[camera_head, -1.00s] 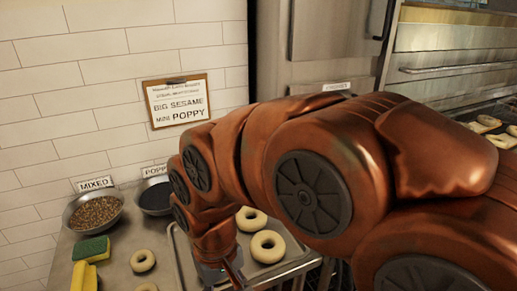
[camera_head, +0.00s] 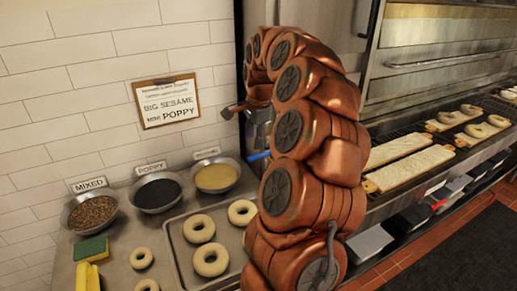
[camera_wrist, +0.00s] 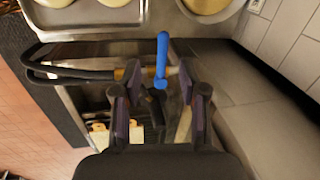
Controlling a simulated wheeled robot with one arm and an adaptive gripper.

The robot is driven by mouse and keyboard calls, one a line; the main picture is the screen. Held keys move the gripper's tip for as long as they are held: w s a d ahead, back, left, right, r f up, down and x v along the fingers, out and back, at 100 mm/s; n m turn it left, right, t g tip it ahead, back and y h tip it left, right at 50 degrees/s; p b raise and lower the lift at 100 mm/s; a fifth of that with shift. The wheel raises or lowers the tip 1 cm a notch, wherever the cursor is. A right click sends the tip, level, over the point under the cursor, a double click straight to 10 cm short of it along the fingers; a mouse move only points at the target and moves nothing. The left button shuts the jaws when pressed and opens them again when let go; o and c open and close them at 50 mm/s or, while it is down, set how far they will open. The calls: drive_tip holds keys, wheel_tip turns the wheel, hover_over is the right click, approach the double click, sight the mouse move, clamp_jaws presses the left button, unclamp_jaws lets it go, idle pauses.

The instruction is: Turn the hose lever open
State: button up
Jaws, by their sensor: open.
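The hose lever (camera_wrist: 162,60) is a blue handle in the upper middle of the wrist view, by a pipe with a brass-coloured fitting (camera_wrist: 121,73). A black hose (camera_wrist: 70,74) runs left from this fitting. My gripper (camera_wrist: 158,76) is open, with one finger on each side of the lever in the picture. I cannot tell whether either finger touches it. In the head view a bit of blue (camera_head: 258,156), likely the lever, shows beside my arm. The gripper is mostly hidden there by my arm.
A metal tray (camera_head: 176,246) with pale bagels lies on the counter. Bowls of mixed seeds (camera_head: 92,212), poppy (camera_head: 158,193) and pale seeds (camera_head: 216,176) stand along the wall. A green and yellow sponge (camera_head: 91,249) lies at left. Bagel boards (camera_head: 410,168) lie on the right.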

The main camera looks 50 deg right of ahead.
sight(258, 155)
drive_tip(key=shift+m, duration=0.6)
drive_tip(key=shift+w+d+f+p, duration=0.2)
drive_tip(key=shift+d+f+p, duration=0.3)
drive_tip(key=shift+f, duration=0.8)
drive_tip(key=shift+w+d+f+p, duration=0.2)
drive_tip(key=shift+d+f+p, duration=0.35)
drive_tip(key=shift+f, duration=0.8)
drive_tip(key=shift+w+d+f+p, duration=0.2)
drive_tip(key=shift+d+f+p, duration=0.3)
drive_tip(key=shift+f, duration=0.8)
clamp_jaws()
